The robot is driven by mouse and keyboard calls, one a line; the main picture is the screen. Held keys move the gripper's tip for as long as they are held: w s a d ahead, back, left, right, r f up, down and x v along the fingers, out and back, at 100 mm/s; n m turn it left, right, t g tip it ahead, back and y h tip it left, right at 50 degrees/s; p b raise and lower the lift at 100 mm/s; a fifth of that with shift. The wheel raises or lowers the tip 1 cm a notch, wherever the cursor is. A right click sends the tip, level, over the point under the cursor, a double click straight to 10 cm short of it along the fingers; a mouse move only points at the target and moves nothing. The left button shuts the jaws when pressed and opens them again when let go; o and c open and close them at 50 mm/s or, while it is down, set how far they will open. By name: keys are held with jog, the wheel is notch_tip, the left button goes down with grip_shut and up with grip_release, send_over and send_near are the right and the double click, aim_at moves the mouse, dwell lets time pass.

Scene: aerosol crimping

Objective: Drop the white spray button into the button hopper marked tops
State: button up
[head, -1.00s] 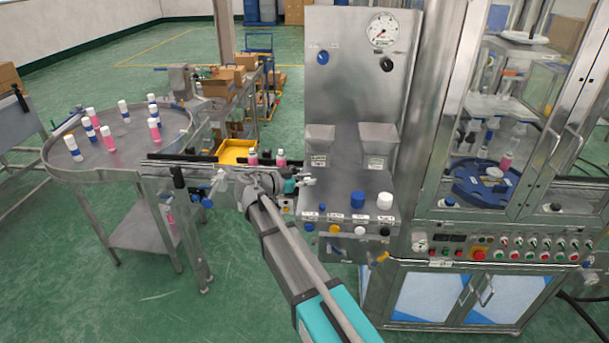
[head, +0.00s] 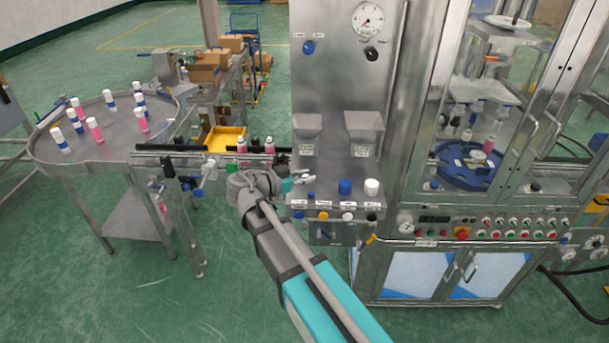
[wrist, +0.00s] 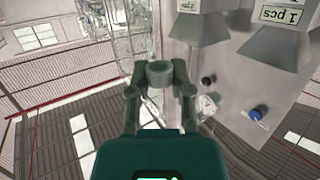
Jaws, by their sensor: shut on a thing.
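My gripper (wrist: 160,80) is shut on a small round piece (wrist: 160,73), seen between the fingertips in the wrist view. It looks grey-green in the shade, so its white colour cannot be confirmed. In the head view my gripper (head: 303,180) is in front of the steel panel, below the left hopper (head: 308,125) and above the shelf's left end. The right hopper (head: 365,125) hangs beside it. Both hoppers also show at the top of the wrist view, left (wrist: 200,28) and right (wrist: 278,42). Their labels are too small to tell which is marked tops.
The steel shelf (head: 326,202) below holds a small blue piece (head: 311,195), a blue cap (head: 345,187) and a white cap (head: 371,187). A conveyor with pink bottles (head: 242,145) and a yellow tray (head: 225,139) lies left. The glass-doored machine (head: 490,110) stands right.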

dwell(0.4)
notch_tip(320, 180, down, 10)
jog(key=b, duration=1)
jog(key=shift+f, duration=0.1)
